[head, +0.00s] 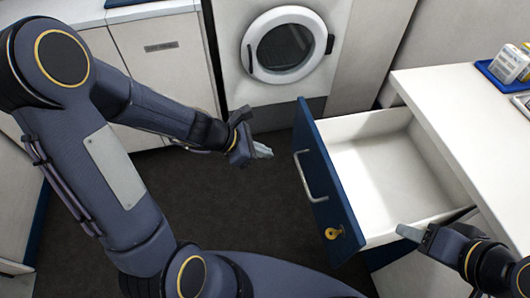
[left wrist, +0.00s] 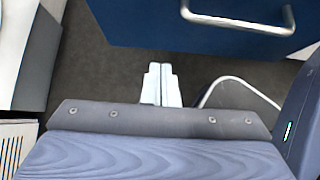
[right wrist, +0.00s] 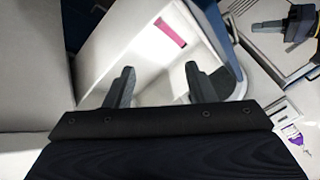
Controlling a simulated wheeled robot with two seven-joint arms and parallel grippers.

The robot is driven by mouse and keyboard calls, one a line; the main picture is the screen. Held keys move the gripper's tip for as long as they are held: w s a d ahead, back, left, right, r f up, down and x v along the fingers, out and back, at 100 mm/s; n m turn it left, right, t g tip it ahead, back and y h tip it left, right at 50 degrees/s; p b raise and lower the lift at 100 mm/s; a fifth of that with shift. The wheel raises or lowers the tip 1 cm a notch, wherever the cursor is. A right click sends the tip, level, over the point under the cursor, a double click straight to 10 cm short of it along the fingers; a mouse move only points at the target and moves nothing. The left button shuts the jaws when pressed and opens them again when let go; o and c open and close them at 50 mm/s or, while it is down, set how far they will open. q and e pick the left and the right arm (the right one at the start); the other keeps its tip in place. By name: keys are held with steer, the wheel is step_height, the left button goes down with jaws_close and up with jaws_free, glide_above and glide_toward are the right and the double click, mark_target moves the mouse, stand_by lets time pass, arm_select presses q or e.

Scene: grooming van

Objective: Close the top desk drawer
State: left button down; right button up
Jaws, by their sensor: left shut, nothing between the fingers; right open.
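The top desk drawer (head: 385,160) is pulled far out and looks empty in the head view.
The white desk top (head: 470,120) is at the right, with a blue tray (head: 490,72) holding a white container. A washer-like machine with a round door (head: 285,45) and white cabinets (head: 165,62) stand behind. The dark floor (head: 270,205) left of the drawer is clear.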

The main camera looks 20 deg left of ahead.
mark_target(304, 158)
arm_select(q)
steer(key=x, duration=0.3)
steer(key=r+b+x, duration=0.1)
steer(key=x, duration=0.2)
steer(key=d+b+x, duration=0.1)
steer(key=x, duration=0.2)
steer(key=shift+w+d+r, duration=0.1)
steer(key=shift+w+r, duration=0.15)
steer(key=shift+r, duration=0.05)
steer(key=shift+w+d, duration=0.3)
steer(key=shift+d, duration=0.15)
arm_select(e)
step_height(304, 158, down, 3)
steer(key=shift+r, duration=0.1)
arm_select(q)
steer(key=shift+w, duration=0.1)
arm_select(e)
steer(key=shift+d, duration=0.1)
